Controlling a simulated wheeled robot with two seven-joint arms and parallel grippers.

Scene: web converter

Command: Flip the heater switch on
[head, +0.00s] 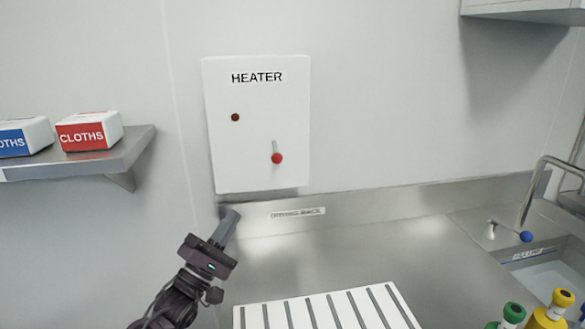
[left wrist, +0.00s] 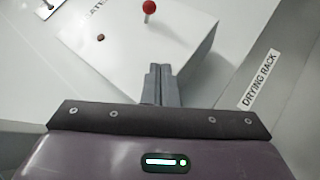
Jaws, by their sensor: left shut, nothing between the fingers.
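The white heater box (head: 256,165) is on the wall, marked HEATER. Its switch (head: 276,155) is a short lever with a red ball at its lower end, pointing down. A small dark red lamp (head: 235,117) sits left of the switch and looks unlit. My left gripper (head: 231,219) is shut and empty, below the lower left of the box and apart from the switch. In the left wrist view the shut fingers (left wrist: 161,82) point toward the box (left wrist: 150,50), with the red ball (left wrist: 149,7) beyond them. My right gripper is not in view.
A steel counter (head: 370,245) runs below the box, with a white slotted rack (head: 245,318) at the front. A shelf (head: 135,150) with boxes of cloths (head: 92,132) stands out at left. A sink tap (head: 530,190) and coloured bottles (head: 555,312) are at right.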

